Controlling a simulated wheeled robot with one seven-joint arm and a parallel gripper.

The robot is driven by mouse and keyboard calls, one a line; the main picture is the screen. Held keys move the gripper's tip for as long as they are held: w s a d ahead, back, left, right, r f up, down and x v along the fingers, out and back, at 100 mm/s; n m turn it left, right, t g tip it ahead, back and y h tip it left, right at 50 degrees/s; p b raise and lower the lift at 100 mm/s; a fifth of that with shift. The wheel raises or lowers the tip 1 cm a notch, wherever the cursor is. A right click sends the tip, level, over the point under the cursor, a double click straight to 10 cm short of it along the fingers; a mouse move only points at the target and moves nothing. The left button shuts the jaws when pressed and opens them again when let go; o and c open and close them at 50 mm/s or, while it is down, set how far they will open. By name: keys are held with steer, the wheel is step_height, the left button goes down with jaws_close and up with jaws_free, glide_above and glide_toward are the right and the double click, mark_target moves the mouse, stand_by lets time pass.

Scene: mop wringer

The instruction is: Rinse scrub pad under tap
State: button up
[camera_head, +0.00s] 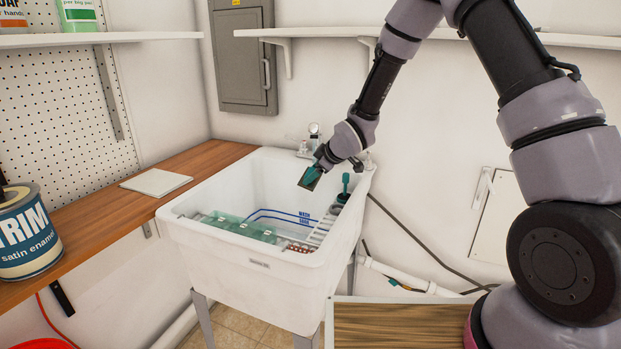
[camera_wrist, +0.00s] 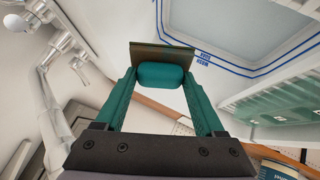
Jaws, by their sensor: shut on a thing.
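My gripper (camera_head: 318,165) is shut on the scrub pad (camera_head: 310,179) and holds it in the air over the white sink (camera_head: 213,248). In the wrist view the pad (camera_wrist: 165,57) shows a flat olive-brown plate with a rounded teal grip (camera_wrist: 163,76) between my teal fingers. The pad is tilted. The chrome tap (camera_head: 314,138) stands at the sink's back edge, just behind my gripper and partly hidden by it. In the wrist view the tap (camera_wrist: 62,42) is at the upper left, apart from the pad. I see no water stream.
A green translucent tray (camera_head: 238,227) and a white rack (camera_head: 322,228) sit at the sink's front and right. A teal-handled tool (camera_head: 346,183) stands at the right side. A wooden counter (camera_head: 105,205) with a paint can (camera_head: 27,232) is on the left.

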steer(key=shift+d, duration=0.15)
steer(key=shift+w+d, duration=0.15)
steer(key=shift+d, duration=0.25)
stand_by(0.4)
steer(key=shift+a, duration=0.55)
steer(key=shift+d, duration=0.15)
steer(key=shift+d, duration=0.45)
steer(key=s+d, duration=0.2)
steer(key=s, duration=0.5)
steer(key=shift+s, duration=0.35)
stand_by(1.2)
